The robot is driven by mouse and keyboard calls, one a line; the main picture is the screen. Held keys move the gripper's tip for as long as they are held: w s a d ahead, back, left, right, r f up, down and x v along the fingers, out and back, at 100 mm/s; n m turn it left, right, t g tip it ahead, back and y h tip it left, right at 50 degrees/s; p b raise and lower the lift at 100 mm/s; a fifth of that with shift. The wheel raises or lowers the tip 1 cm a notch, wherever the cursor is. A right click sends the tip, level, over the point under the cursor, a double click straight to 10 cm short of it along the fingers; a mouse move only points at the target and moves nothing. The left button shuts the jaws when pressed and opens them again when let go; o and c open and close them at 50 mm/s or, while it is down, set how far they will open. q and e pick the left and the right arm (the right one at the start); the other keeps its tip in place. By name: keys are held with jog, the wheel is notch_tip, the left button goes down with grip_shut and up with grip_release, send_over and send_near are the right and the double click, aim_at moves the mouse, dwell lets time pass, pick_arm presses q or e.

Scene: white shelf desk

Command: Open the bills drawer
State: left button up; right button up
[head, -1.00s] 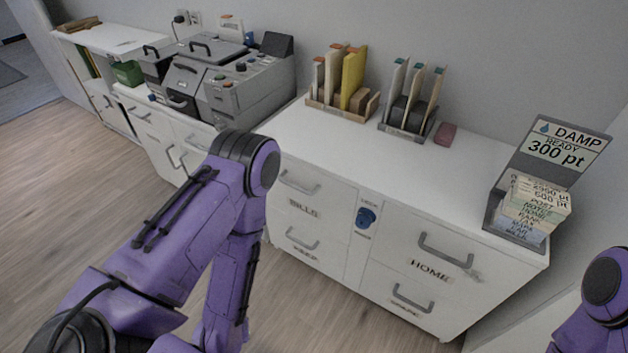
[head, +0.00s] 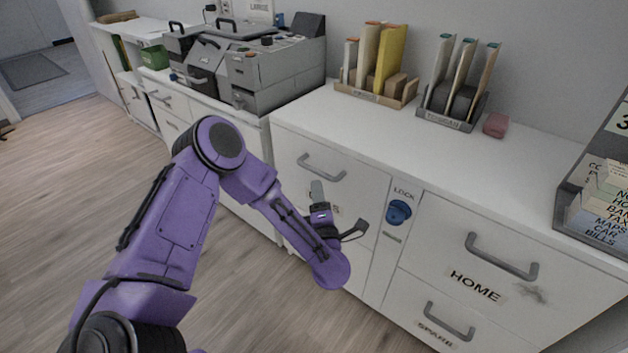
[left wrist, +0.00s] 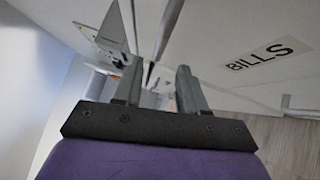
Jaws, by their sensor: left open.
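The bills drawer (head: 290,150) is the upper left drawer of the near white cabinet, and it is shut flush. Its grey bar handle (head: 322,168) is clear in the head view. My left gripper (head: 338,210) is open in front of the drawer, below the handle, and hides most of the BILLS label. In the left wrist view the BILLS label (left wrist: 267,53) shows to the right of the open left gripper (left wrist: 158,88). A grey bar (left wrist: 168,35), which looks like the handle, runs between and beyond the fingers; contact is not clear. My right gripper is out of view.
A blue lock knob (head: 398,212) sits right of the bills drawer. The HOME drawer (head: 430,235) and SPARE drawer (head: 410,315) are shut. File racks (head: 450,122) stand on the cabinet top. A grey machine (head: 270,65) stands behind left. The floor is clear.

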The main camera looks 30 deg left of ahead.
aim_at(314, 170)
pick_arm(q)
jog(key=x, duration=0.9)
jog(key=shift+a, duration=0.1)
grip_shut()
